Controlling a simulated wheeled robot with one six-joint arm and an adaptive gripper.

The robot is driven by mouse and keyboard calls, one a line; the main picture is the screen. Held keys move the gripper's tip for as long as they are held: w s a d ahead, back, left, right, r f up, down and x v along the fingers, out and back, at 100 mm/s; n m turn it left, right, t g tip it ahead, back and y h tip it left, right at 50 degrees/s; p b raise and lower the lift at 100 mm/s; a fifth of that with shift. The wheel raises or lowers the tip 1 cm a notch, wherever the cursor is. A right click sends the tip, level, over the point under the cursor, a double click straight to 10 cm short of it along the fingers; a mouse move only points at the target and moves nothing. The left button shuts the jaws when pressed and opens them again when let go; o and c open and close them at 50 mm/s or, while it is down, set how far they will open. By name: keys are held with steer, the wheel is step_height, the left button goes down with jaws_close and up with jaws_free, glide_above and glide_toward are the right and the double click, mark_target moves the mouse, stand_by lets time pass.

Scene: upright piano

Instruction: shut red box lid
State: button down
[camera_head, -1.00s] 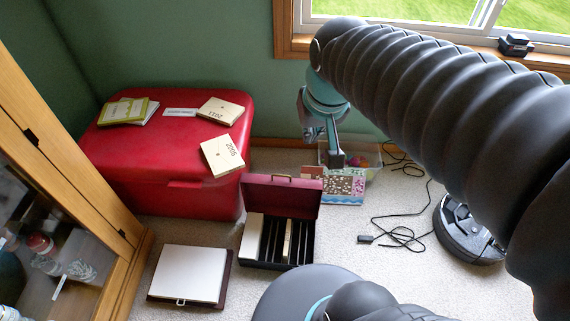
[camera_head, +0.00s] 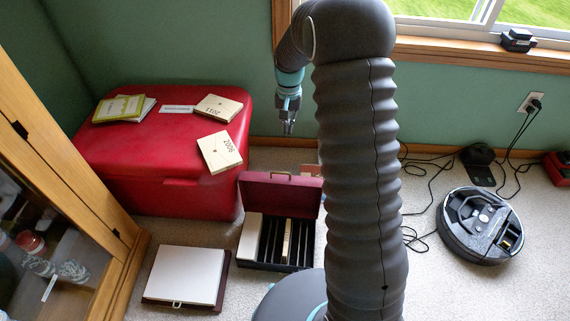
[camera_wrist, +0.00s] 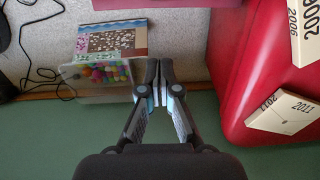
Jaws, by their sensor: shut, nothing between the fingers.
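The red box (camera_head: 271,255) stands on the carpet with its maroon lid (camera_head: 279,195) raised upright at the back. Its dark inside has slots holding a few pale boxes. An edge of maroon, likely the lid, shows at the top of the wrist view (camera_wrist: 165,3). My gripper (camera_head: 288,129) hangs behind and above the lid, near the wall, apart from it. In the wrist view my gripper (camera_wrist: 159,72) has its fingers together with nothing between them.
A large red chest (camera_head: 160,190) with booklets and wooden boxes on top is at the left. A white-topped case (camera_head: 187,275) lies in front. A clear bin (camera_wrist: 100,75) and colourful picture (camera_wrist: 112,40) are behind the red box. A robot vacuum (camera_head: 480,225) and cables lie right.

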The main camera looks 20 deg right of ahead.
steer(key=shift+s+a+f+b, duration=0.1)
steer(key=shift+s+a+f, duration=0.3)
steer(key=shift+f, duration=1.9)
steer(key=shift+s+a+f+b, duration=0.1)
steer(key=shift+s+f, duration=0.55)
steer(key=shift+f, duration=1.65)
steer(key=shift+s+a+f+b, duration=0.1)
steer(key=shift+s+a+f, duration=0.3)
steer(key=shift+f, duration=1.9)
steer(key=shift+s+d, duration=0.15)
